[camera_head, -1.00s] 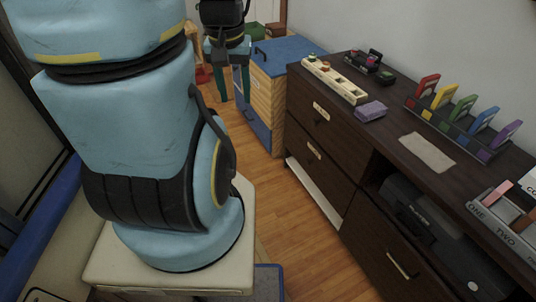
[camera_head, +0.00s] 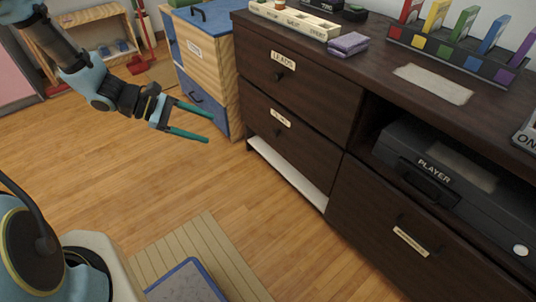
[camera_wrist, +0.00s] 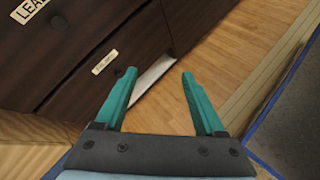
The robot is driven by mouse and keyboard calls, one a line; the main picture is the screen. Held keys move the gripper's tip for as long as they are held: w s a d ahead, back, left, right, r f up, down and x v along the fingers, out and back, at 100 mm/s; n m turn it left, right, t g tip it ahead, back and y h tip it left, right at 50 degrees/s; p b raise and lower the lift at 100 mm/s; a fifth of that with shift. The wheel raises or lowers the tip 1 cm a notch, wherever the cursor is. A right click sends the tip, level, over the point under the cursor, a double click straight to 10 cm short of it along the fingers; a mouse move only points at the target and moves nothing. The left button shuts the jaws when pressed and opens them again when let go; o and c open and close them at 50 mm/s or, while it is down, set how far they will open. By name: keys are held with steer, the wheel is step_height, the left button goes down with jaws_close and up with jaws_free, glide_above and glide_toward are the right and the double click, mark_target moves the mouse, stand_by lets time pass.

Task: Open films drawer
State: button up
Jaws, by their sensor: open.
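The dark brown cabinet (camera_head: 300,150) has two stacked drawers on its left. The upper drawer (camera_head: 318,92) is labelled LEADS. The lower drawer (camera_head: 300,146) has a small label, too blurred to read surely, and a dark knob; it also shows in the wrist view (camera_wrist: 88,80). A wider drawer (camera_head: 390,262) at lower right has an unreadable label. All three are shut. My gripper (camera_head: 209,128) is open and empty, left of the lower drawer and apart from it. In the wrist view its two teal fingers (camera_wrist: 159,73) are spread, with the drawer front at upper left.
A wooden box with blue lid (camera_head: 205,60) stands left of the cabinet, behind my gripper. A black player (camera_head: 440,185) sits in the cabinet's open shelf. A pale strip (camera_head: 290,172) lies under the lower drawer. A striped mat (camera_head: 200,250) covers floor in front; wooden floor is clear between.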

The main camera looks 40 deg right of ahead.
steer(key=w+d+f+n+h+b, duration=0.1)
steer(key=d+f+n+h+b, duration=0.6)
steer(key=d+f, duration=0.6)
steer(key=n+t+h+b, duration=0.2)
steer(key=n+t+b, duration=0.25)
steer(key=b, duration=0.25)
glide_toward(273, 135)
steer(key=shift+t, duration=0.45)
steer(key=d, duration=0.2)
steer(key=d+b, duration=0.1)
steer(key=d, duration=0.1)
steer(key=s+d+b, duration=0.1)
steer(key=d, duration=0.1)
steer(key=shift+d+r, duration=0.2)
steer(key=shift+d, duration=0.1)
steer(key=shift+d+r, duration=0.1)
steer(key=shift+d, duration=0.7)
jaws_close()
